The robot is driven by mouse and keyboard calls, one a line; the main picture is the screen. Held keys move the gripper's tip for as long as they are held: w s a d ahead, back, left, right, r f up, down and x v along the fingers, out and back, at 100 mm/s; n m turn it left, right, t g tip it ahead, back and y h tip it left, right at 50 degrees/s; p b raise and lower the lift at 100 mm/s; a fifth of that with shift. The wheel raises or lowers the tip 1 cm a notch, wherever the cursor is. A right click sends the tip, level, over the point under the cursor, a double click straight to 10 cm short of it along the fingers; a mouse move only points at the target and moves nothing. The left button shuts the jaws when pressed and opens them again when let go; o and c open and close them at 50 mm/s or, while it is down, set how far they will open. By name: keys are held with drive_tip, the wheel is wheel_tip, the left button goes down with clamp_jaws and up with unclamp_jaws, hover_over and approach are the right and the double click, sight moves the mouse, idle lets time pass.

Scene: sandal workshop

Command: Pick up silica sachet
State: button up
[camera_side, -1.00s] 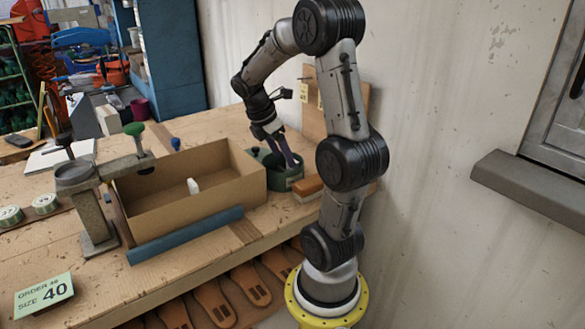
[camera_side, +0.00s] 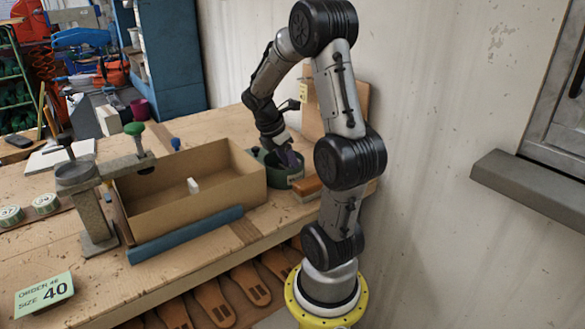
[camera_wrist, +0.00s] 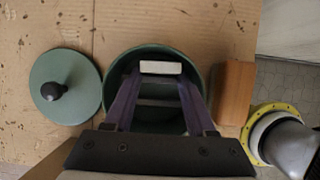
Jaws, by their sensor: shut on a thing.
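The silica sachet (camera_wrist: 160,67), a small white block shape, shows inside the round green pot (camera_wrist: 197,62) in the wrist view. My gripper (camera_wrist: 160,75) reaches down into the pot with its two purple fingers, shut on the sachet near their tips. In the side view my gripper (camera_side: 291,160) is low at the green pot (camera_side: 284,180), its fingertips hidden by the pot wall. The sachet cannot be seen there.
A green lid (camera_wrist: 65,87) with a black knob lies left of the pot. A wooden block (camera_wrist: 235,92) stands close on its right. An open cardboard box (camera_side: 215,200) with a small white piece (camera_side: 193,185) inside is left of the pot. A wall rises behind.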

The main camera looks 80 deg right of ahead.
drive_tip(key=shift+a+f, duration=0.3)
drive_tip(key=shift+f, duration=0.5)
drive_tip(key=shift+c, duration=0.4)
drive_tip(key=shift+w+d+r, duration=0.1)
drive_tip(key=shift+r, duration=0.65)
drive_tip(key=s+a+r, duration=0.2)
drive_tip(key=a+r, duration=0.4)
drive_tip(key=s+a+r, duration=0.3)
drive_tip(key=a+r, duration=0.3)
drive_tip(key=shift+s+a, duration=0.25)
drive_tip(key=shift+a, duration=0.1)
